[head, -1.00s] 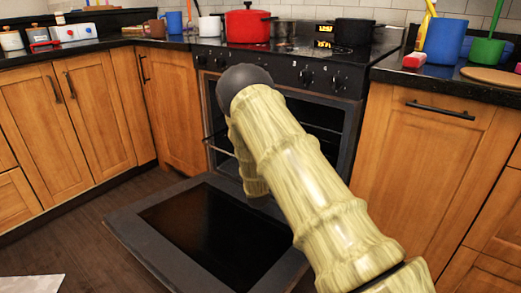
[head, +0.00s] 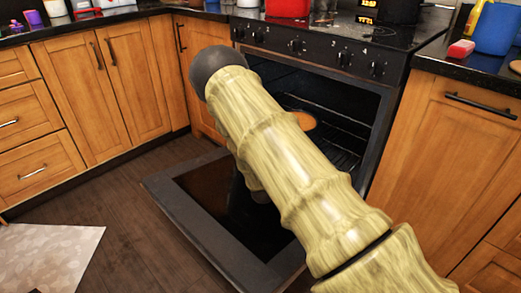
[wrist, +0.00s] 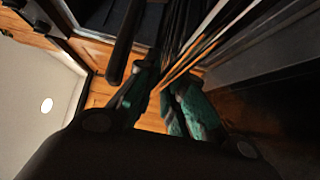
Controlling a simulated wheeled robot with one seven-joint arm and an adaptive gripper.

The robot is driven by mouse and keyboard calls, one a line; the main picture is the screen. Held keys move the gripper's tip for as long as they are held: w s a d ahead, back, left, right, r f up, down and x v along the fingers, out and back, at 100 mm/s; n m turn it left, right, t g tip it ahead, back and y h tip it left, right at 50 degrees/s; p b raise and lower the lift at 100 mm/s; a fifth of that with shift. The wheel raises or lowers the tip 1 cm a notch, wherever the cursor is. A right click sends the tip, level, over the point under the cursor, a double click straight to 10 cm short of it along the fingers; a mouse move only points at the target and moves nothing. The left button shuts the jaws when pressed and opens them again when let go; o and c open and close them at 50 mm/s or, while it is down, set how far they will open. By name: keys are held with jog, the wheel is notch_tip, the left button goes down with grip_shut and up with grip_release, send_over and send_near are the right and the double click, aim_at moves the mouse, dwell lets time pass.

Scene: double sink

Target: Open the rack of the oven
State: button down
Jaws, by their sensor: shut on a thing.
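The oven (head: 300,48) has its door (head: 215,255) folded down flat in front of the cavity. Inside, the dark wire rack (head: 345,155) shows in part behind my arm. In the wrist view, the thin bars of the rack (wrist: 215,35) run from the upper right towards my gripper (wrist: 160,95). Its two teal fingers are shut on the rack's front edge; the exact contact is dark and partly hidden. In the head view, my arm hides the gripper.
A round orange-brown item (head: 303,120) sits inside the oven. Wooden cabinets (head: 85,95) stand on the left and another (head: 450,165) on the right. A pale patterned mat (head: 50,255) lies on the floor at left. The floor between the mat and door is clear.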

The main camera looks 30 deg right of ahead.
jog(key=c, duration=1.8)
grip_release()
jog(key=shift+s, duration=0.1)
jog(key=v, duration=1.2)
